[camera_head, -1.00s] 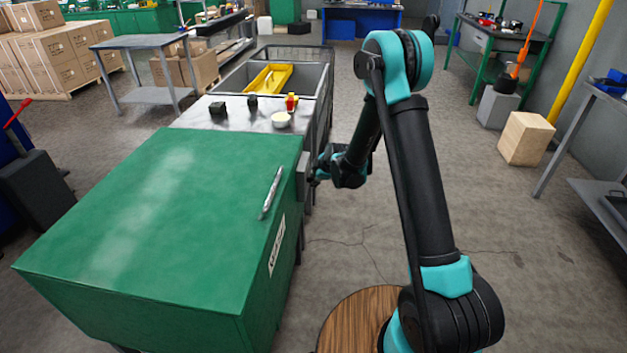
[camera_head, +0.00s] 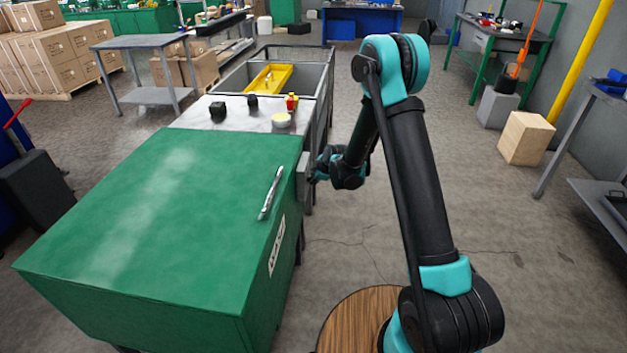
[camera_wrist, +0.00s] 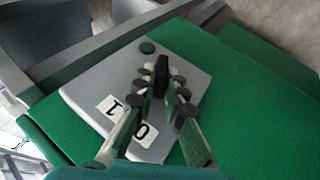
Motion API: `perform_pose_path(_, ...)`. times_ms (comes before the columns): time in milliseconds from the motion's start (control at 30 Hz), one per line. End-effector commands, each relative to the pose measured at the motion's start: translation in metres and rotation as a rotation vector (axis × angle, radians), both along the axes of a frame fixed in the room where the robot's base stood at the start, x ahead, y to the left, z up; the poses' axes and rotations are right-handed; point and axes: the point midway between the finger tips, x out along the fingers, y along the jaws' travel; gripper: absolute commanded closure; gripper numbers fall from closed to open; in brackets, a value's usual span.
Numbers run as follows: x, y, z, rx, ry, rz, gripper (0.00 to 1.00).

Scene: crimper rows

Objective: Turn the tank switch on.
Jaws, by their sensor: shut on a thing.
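The tank switch is a black knob (camera_wrist: 162,72) on a grey plate (camera_wrist: 85,90), seen in the wrist view. The plate carries a "1" label (camera_wrist: 110,105), a "0" label (camera_wrist: 144,132) and a dark green round button or lamp (camera_wrist: 147,47). My gripper (camera_wrist: 163,88) is shut on the knob, with a finger on each side of it. The knob's lower part is hidden between the fingers. In the head view my gripper (camera_head: 317,172) is at the grey switch box (camera_head: 304,180) on the side of the green cabinet; the knob is hidden there.
Open floor lies to the right, with a wooden block (camera_head: 526,138).

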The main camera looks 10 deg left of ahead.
Motion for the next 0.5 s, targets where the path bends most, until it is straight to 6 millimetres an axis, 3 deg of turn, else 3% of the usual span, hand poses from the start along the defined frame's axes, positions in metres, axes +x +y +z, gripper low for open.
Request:
perform_pose_path(267, 0.0013, 0.0000, 0.0009, 0.002, 0.072, 0.001, 1.00)
perform_pose_path(500, 0.0047, -0.0008, 0.0018, 0.008, 0.243, -0.001, 1.00)
